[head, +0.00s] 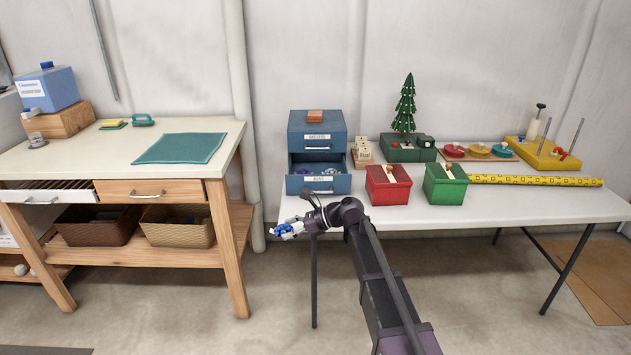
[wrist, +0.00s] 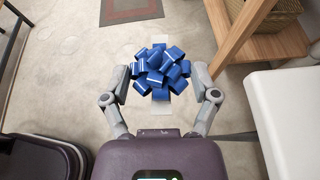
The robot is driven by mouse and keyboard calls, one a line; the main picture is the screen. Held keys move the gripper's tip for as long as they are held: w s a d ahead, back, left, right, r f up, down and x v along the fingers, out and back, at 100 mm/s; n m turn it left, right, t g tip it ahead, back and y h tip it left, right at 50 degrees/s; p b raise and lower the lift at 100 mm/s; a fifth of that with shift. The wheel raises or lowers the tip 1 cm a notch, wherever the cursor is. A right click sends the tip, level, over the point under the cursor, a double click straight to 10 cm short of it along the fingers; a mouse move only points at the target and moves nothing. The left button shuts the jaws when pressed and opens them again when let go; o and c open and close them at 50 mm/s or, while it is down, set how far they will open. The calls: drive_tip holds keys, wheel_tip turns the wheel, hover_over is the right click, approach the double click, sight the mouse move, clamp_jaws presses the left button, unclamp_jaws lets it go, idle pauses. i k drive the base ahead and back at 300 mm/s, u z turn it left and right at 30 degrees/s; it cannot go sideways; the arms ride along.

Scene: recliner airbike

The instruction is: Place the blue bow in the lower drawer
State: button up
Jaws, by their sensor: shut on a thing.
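The blue bow (wrist: 160,70) is a cluster of shiny blue ribbon loops, held between the fingers of my gripper (wrist: 158,92) in the wrist view. In the head view the bow (head: 284,230) and my gripper (head: 290,229) are in the air at the left front edge of the right table, in front of and below the blue drawer unit (head: 317,128). The lower drawer (head: 319,184) is pulled open, with a white label and a handle on its front. Some purple and white items lie inside it. The upper drawer (head: 317,138) is shut.
A red box (head: 387,190) and a green box (head: 444,189) stand right of the drawer unit on the white table (head: 500,205). A reddish block (head: 314,116) sits on top of the unit. The wooden workbench (head: 228,247) stands left, with a floor gap between.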

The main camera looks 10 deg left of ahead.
sight(304, 168)
drive_tip(key=z, duration=0.05)
drive_tip(key=i, duration=1)
drive_tip(key=u, duration=0.05)
